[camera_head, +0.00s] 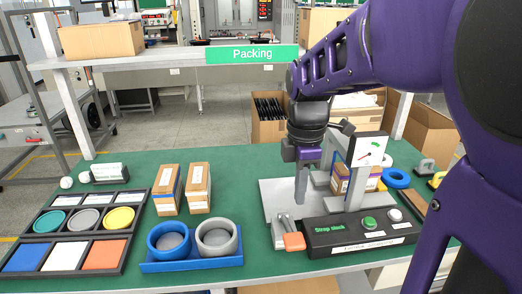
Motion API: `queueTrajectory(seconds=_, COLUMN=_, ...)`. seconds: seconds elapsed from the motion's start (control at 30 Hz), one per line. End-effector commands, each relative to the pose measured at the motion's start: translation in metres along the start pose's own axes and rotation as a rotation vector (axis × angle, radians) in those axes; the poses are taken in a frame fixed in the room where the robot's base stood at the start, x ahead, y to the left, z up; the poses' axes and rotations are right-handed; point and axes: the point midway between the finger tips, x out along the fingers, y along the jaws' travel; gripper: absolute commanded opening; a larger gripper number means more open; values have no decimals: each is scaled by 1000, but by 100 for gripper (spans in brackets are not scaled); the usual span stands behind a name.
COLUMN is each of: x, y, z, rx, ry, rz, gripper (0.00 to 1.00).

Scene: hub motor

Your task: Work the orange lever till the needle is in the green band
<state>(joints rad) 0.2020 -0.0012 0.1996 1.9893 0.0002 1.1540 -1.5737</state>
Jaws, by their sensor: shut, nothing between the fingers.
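The orange lever (294,241) sticks out at the front left of the strap machine (335,229), on a grey metal arm. The white dial (370,152) stands upright on top of the machine, with a small green band and a dark needle on it. The needle's exact place against the band is too small to tell. My gripper (301,200) points down over the machine's light grey plate, behind the lever and apart from it. It is shut and empty.
A green button (370,223) and a white knob (394,215) sit on the machine's black front. A brown box (350,183) stands under the dial's frame. A blue tray (190,262) with two cups is left of the lever. Two cardboard boxes (198,188) stand behind the tray.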

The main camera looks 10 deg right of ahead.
Motion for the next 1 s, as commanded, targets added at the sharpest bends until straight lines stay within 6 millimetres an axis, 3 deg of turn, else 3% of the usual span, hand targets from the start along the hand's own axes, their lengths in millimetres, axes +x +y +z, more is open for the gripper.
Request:
queueTrajectory(seconds=0.3, x=72, y=-1, z=0, rx=1, ry=1, rz=-4, gripper=0)
queueTrajectory(seconds=0.5, x=104, y=-1, z=0, rx=0, ry=0, rz=-4, gripper=0)
queueTrajectory(seconds=0.7, x=118, y=0, z=0, rx=1, ry=0, rz=0, gripper=0)
queueTrajectory(seconds=1.0, x=119, y=0, z=0, rx=1, ry=0, rz=0, gripper=0)
